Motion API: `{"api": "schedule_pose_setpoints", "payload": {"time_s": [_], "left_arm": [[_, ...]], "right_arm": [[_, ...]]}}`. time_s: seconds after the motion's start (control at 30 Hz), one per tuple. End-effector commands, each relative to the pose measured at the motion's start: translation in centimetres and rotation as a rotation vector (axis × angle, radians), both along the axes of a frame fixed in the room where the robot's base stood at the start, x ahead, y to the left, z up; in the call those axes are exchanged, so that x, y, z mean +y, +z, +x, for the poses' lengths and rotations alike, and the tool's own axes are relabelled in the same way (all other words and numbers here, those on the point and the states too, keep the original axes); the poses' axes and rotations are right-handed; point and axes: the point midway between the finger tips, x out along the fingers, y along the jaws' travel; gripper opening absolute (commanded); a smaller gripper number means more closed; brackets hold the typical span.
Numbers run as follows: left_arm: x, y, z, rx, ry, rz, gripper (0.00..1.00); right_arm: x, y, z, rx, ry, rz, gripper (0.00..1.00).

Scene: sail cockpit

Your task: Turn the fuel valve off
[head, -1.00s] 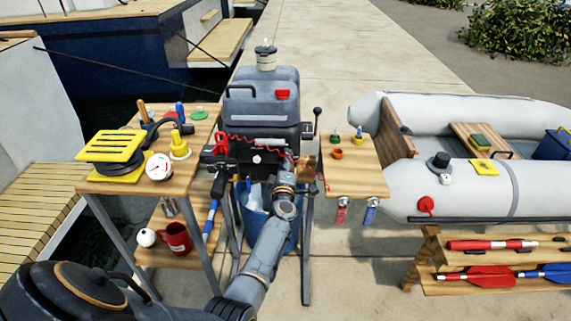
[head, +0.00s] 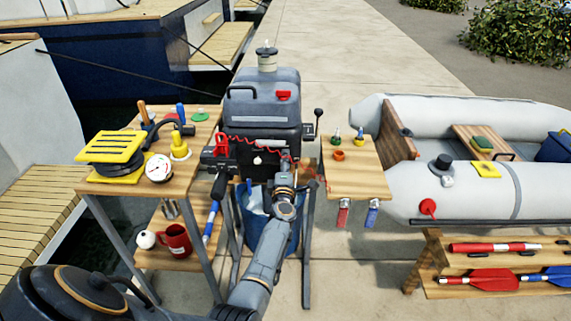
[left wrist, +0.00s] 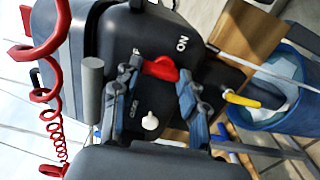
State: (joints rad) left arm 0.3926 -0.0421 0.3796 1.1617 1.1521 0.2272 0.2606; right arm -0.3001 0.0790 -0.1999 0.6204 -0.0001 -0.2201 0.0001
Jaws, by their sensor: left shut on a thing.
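The fuel valve's red lever (left wrist: 160,68) shows in the left wrist view on the dark outboard motor (left wrist: 105,45), between a white "ON" mark and a white "OFF" mark. My left gripper (left wrist: 160,76) has one finger on each side of the lever and is shut on it. In the head view my left gripper (head: 285,175) is at the front of the motor (head: 262,110), low and to the right, and the valve is hidden there. How far the lever is turned is hard to tell. My right gripper is not in view.
A red coiled cord (left wrist: 45,70) hangs left of the gripper in the wrist view, and a white knob (left wrist: 150,122) is close below it. A blue bucket (head: 256,212) stands under the motor. Wooden tables (head: 105,184) (head: 365,180) flank it on both sides.

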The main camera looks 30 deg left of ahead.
Motion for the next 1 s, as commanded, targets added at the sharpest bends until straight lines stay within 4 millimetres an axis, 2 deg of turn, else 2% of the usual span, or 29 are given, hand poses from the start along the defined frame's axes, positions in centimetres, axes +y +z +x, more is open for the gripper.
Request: {"api": "schedule_pose_setpoints", "payload": {"time_s": [0.1,0.13,0.23,0.67,1.0], "left_arm": [[0.0,-0.1,0.0,0.000,0.000,-0.005,0.12],[0.0,-0.1,0.0,0.000,0.000,-0.005,0.47],[0.0,-0.1,0.0,0.000,0.000,-0.004,0.66],[0.0,0.1,0.0,0.025,0.000,0.041,0.66],[-0.2,0.1,0.1,0.248,-0.001,0.403,0.66]], "right_arm": [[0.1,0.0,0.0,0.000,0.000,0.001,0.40],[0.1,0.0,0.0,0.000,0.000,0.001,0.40],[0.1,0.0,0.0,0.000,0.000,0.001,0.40],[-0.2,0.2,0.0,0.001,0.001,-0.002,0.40],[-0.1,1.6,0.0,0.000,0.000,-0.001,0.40]]}}
